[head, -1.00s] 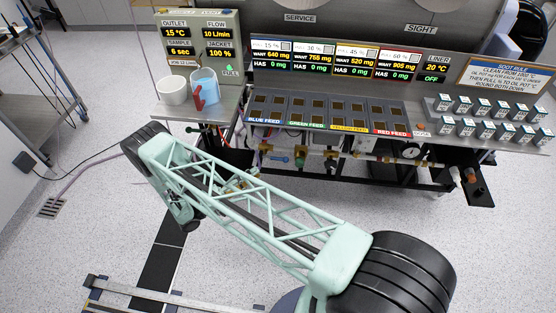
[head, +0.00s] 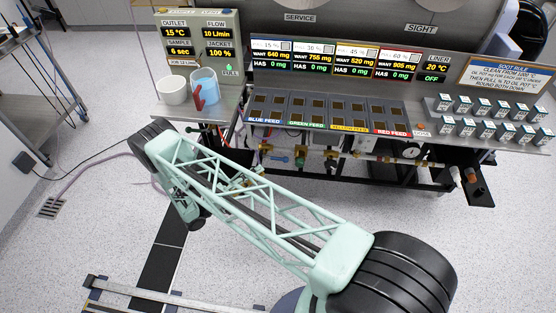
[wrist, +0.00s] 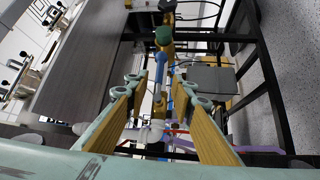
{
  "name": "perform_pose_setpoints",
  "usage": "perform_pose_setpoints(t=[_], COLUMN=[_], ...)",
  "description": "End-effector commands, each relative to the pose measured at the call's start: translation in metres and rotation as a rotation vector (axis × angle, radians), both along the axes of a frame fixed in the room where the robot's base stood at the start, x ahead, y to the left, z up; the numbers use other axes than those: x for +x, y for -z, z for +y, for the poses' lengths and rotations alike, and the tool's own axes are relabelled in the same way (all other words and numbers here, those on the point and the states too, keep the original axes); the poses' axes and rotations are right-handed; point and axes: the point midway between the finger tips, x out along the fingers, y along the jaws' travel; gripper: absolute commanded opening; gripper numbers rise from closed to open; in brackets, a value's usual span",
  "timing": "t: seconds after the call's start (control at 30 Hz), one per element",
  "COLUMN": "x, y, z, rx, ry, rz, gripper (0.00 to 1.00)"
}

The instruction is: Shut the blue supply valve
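The blue valve handle (head: 278,158) sticks out on the brass pipework under the blue end of the feed panel. In the wrist view a blue handle-like bar (wrist: 160,66) lies ahead, in line with the gap between my fingers. My gripper (wrist: 160,84) is open, with its two tan-padded fingers apart on either side of that line. I cannot tell whether either finger touches the bar. A green handle (wrist: 163,35) shows beyond it. In the head view my arm hides most of my gripper.
The pipework sits under the feed bench (head: 340,110), with black frame bars (wrist: 262,70) close at the right in the wrist view. A white mug (head: 172,91) and a blue jug (head: 204,88) stand on the side shelf. Open floor lies in front.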

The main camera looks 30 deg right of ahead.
Motion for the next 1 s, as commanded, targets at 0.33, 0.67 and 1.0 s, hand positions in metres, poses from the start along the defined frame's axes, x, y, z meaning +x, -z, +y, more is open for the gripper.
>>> perform_pose_setpoints(t=[0.33,0.67,1.0], x=[0.004,0.009,0.013], y=[-0.005,-0.01,-0.014], z=[-0.038,-0.072,-0.103], rx=[0.0,0.0,0.0], ry=[0.002,0.002,0.001], rz=[0.0,0.0,-0.001], gripper=[0.23,0.23,0.23])
